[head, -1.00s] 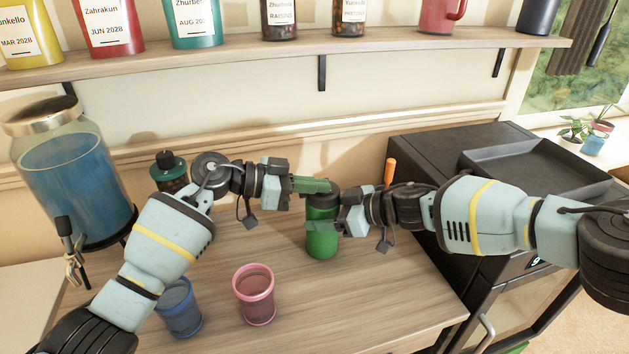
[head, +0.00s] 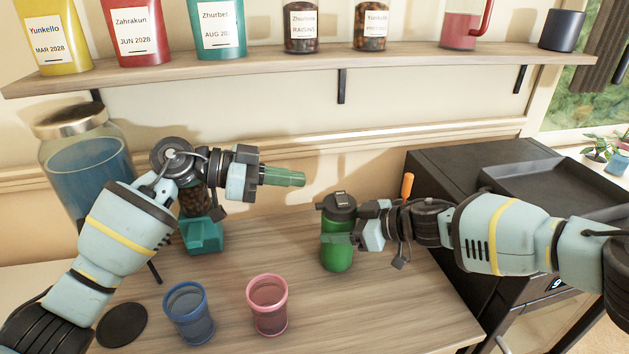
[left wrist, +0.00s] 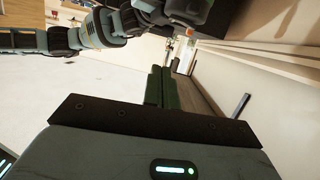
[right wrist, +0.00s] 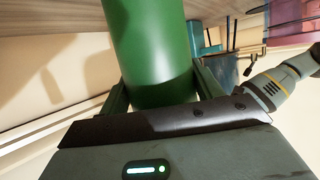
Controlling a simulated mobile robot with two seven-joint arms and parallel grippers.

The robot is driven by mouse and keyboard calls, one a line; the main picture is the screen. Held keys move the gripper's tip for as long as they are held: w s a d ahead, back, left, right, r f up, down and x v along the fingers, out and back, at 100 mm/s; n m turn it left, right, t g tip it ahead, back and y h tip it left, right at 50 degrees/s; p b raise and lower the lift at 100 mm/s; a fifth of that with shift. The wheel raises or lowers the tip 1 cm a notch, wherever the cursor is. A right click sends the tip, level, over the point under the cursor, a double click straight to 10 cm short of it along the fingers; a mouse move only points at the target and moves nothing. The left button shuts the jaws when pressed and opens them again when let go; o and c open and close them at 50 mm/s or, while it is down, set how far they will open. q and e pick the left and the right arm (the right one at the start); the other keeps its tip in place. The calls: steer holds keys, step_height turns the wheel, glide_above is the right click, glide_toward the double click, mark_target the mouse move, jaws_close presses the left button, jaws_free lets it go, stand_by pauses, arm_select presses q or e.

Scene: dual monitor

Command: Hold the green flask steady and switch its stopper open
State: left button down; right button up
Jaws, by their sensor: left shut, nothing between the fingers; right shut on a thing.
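The green flask (head: 337,252) stands upright on the table in the head view, with a dark lid and stopper (head: 340,205) on top. Whether the stopper is open or closed is too small to tell. My right gripper (head: 352,240) is shut on the flask's body from the right. In the right wrist view, the green flask body (right wrist: 155,50) sits between its fingers. My left gripper (head: 302,179) is shut and empty, up and to the left of the lid and apart from it. Its closed fingers (left wrist: 163,88) also show in the left wrist view.
A blue cup (head: 189,318) and a pink cup (head: 267,310) stand at the front of the table. A drink dispenser (head: 85,170) and a jar of dark contents (head: 194,203) are at the left. A black appliance (head: 480,160) stands right. A shelf (head: 300,68) runs above.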

arm_select(q)
steer(key=shift+v, duration=0.9)
arm_select(e)
steer(key=o, duration=1.6)
steer(key=v, duration=1.2)
